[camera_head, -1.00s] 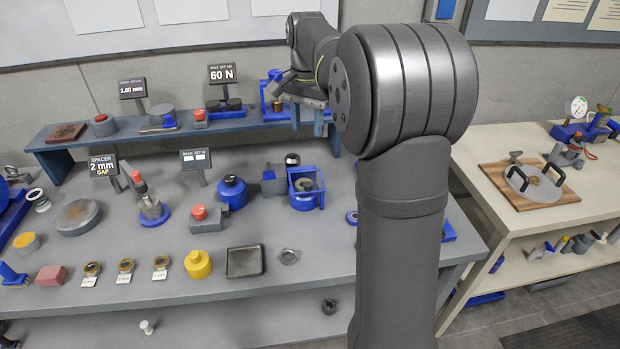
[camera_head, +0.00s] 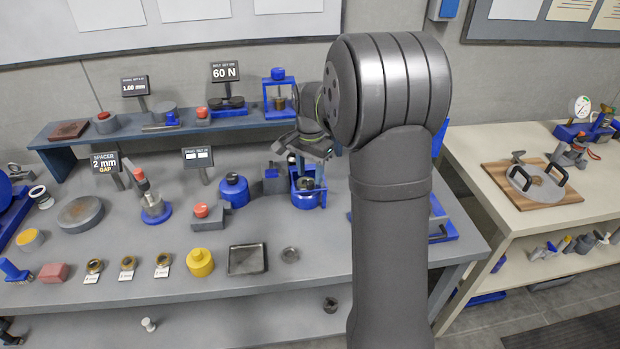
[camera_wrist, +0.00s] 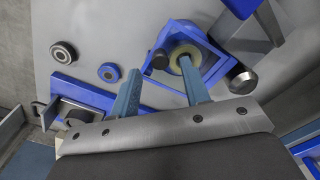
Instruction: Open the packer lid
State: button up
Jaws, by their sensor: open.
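A blue-framed device, which I take to be the packer (camera_head: 308,199), stands on the grey bench right of centre, partly hidden under my gripper. In the wrist view the blue frame (camera_wrist: 203,38) surrounds a pale ring with a dark centre. A dark round knob (camera_wrist: 160,60) and a larger dark cylinder (camera_wrist: 243,82) sit at its sides. I cannot tell for certain which part is the lid. My gripper (camera_head: 299,165) is above the device. In the wrist view its two blue-grey fingers (camera_wrist: 159,66) are apart, with nothing held between them.
A blue pot (camera_head: 233,190) and a red-topped grey block (camera_head: 205,213) stand left of the device. The raised blue shelf (camera_head: 200,126) runs behind it. A black-rimmed tray (camera_head: 247,260) lies in front.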

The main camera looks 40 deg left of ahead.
aim_at(308, 177)
jog(key=shift+f, duration=1.4)
grip_shut()
